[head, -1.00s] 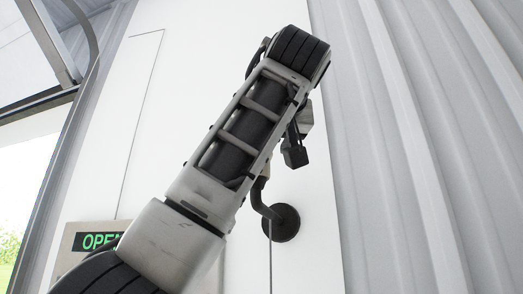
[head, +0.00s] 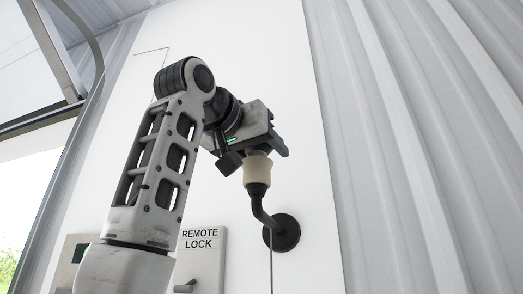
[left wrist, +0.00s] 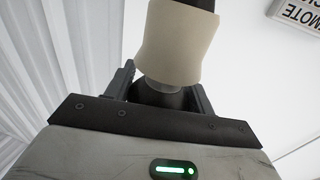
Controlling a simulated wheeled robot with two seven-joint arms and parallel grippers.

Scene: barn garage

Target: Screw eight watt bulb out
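A cream lamp socket (head: 257,170) sits on a curved black lamp arm (head: 262,212) fixed to the white wall by a round dark mount (head: 285,233). My left gripper (head: 275,148) is at the open end of the socket, above it in the head view. In the left wrist view, the socket (left wrist: 178,45) points into the gap between the fingers of my left gripper (left wrist: 160,90). A narrow grey part of the bulb (left wrist: 165,88) shows there; the rest is hidden. The fingers stand apart on both sides; I cannot tell whether they touch the bulb. My right gripper is not in view.
A panel labelled REMOTE LOCK (head: 200,255) with a small lever is on the wall at lower left, beside my left arm. Another box (head: 75,250) is partly hidden further left. Corrugated wall (head: 420,130) lies to the right.

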